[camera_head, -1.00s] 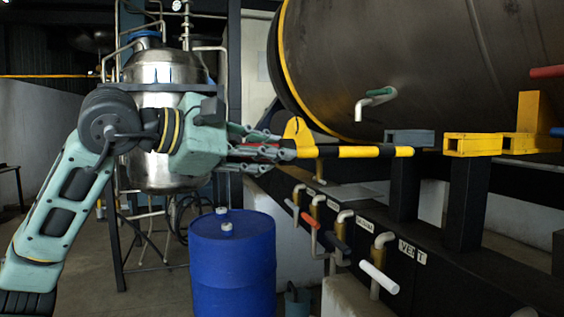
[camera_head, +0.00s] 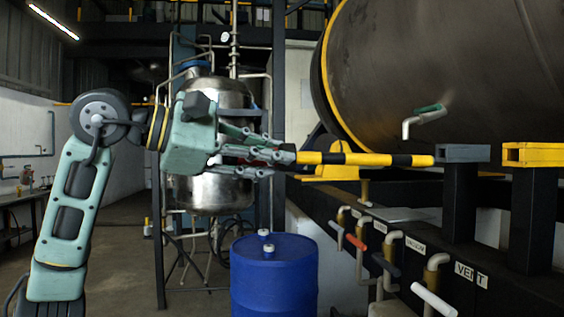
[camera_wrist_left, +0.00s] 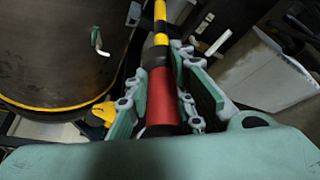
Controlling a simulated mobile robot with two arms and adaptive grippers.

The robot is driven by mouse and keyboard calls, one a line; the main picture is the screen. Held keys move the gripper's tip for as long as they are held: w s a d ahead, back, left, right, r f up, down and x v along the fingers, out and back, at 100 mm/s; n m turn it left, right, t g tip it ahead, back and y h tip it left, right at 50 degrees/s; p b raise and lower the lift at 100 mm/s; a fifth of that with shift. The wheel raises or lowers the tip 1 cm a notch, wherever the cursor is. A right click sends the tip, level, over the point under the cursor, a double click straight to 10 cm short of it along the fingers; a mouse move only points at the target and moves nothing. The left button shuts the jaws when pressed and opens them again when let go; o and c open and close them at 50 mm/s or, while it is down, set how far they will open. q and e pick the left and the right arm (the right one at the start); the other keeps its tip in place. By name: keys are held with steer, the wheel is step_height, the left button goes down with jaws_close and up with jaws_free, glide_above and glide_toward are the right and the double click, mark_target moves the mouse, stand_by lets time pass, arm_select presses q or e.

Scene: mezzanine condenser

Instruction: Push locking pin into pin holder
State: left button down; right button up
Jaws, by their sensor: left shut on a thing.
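The locking pin is a yellow and black striped rod (camera_head: 370,159) with a red grip (camera_wrist_left: 162,95), seen in the left wrist view. My left gripper (camera_head: 285,156) is shut around the pin's red part, and its fingers (camera_wrist_left: 158,100) lie on both sides of it. The pin lies nearly level and points right. Its tip appears at the left edge of a grey block (camera_head: 463,153) on a dark post; I cannot tell whether they touch. A yellow square-tube holder (camera_head: 535,154), open at its left end, stands further right on another post. My right gripper is not in view.
A large dark tank (camera_head: 440,70) fills the upper right. Below the pin, a black beam carries several valves with coloured handles (camera_head: 434,300) and labels. A blue drum (camera_head: 275,280) and a steel vessel (camera_head: 215,190) stand behind my left arm. Open floor shows at left.

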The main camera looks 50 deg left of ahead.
arm_select(q)
steer(key=shift+s+a, duration=0.3)
steer(key=shift+s, duration=0.15)
steer(key=shift+s+a+b, duration=0.3)
steer(key=shift+s+a, duration=0.05)
steer(key=shift+s, duration=0.25)
steer(key=shift+s+a+b, duration=0.25)
steer(key=shift+s+a, duration=0.05)
steer(key=shift+s, duration=0.35)
steer(key=shift+s+a+b, duration=0.3)
steer(key=shift+s+a, duration=0.05)
steer(key=shift+s, duration=0.25)
steer(key=s+a+b, duration=0.1)
steer(key=s+a, duration=0.3)
steer(key=s, duration=0.4)
steer(key=shift+s+a, duration=0.25)
steer(key=shift+s, duration=0.1)
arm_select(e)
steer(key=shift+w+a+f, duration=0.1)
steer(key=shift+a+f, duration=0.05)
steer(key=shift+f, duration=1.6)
arm_select(q)
steer(key=shift+r, duration=0.1)
